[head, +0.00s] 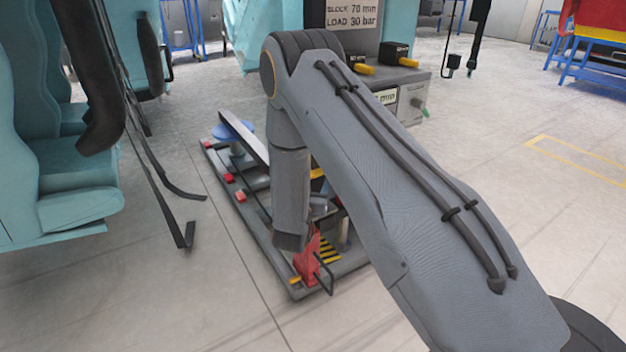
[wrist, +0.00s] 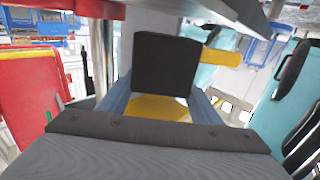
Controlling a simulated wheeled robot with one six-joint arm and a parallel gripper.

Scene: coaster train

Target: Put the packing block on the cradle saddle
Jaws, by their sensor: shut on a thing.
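My gripper (wrist: 163,92) shows in the wrist view, its two blue-grey fingers on either side of a dark, square-faced packing block (wrist: 165,62). It is shut on this block. A yellow surface shows just below the block, between the fingers, and a yellow bar (wrist: 220,58) shows behind it to the right. A low grey floor frame (head: 333,278) lies behind and below my arm. I cannot make out the cradle saddle with certainty; much of the frame is hidden.
The floor frame carries red blocks (head: 240,196), a blue disc (head: 232,131) and a red bracket (head: 308,262). Teal seats (head: 75,170) with hanging black straps stand at the left. Two black blocks with yellow tabs sit on a grey cabinet (head: 415,78).

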